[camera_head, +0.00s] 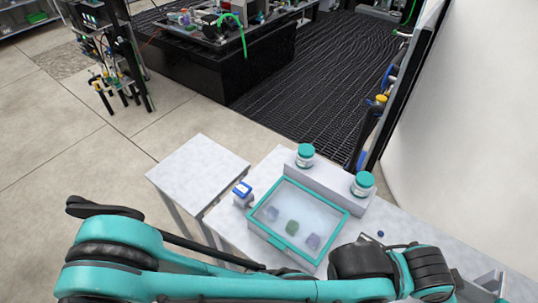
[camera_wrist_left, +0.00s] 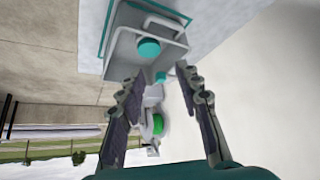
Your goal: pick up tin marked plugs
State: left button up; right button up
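Two round tins with teal lids stand on a raised grey block, one at the back (camera_head: 305,155) and one at the right (camera_head: 362,184). No marking on either is readable, so I cannot tell which is plugs. In the left wrist view a nearer teal lid (camera_wrist_left: 149,48) and a farther one (camera_wrist_left: 161,77) show beyond my fingers. My left gripper (camera_wrist_left: 159,76) is open, its two fingers apart with nothing held between them. In the head view, my left arm crosses the bottom, and its fingers cannot be made out. My right gripper is not in view.
A teal-rimmed tote (camera_head: 257,229) holds three small blocks, purple and green, in front of the tins. A small blue-topped item (camera_head: 242,189) stands to its left. A bare side table (camera_head: 197,165) adjoins at left. A pale wall (camera_head: 470,140) rises at right.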

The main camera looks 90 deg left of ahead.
aim_at(302, 163)
jog(key=u, duration=2.55)
jog(key=i+j+z, duration=0.2)
jog(key=z, duration=0.2)
jog(key=i+j+z, duration=0.1)
jog(key=j+z, duration=0.3)
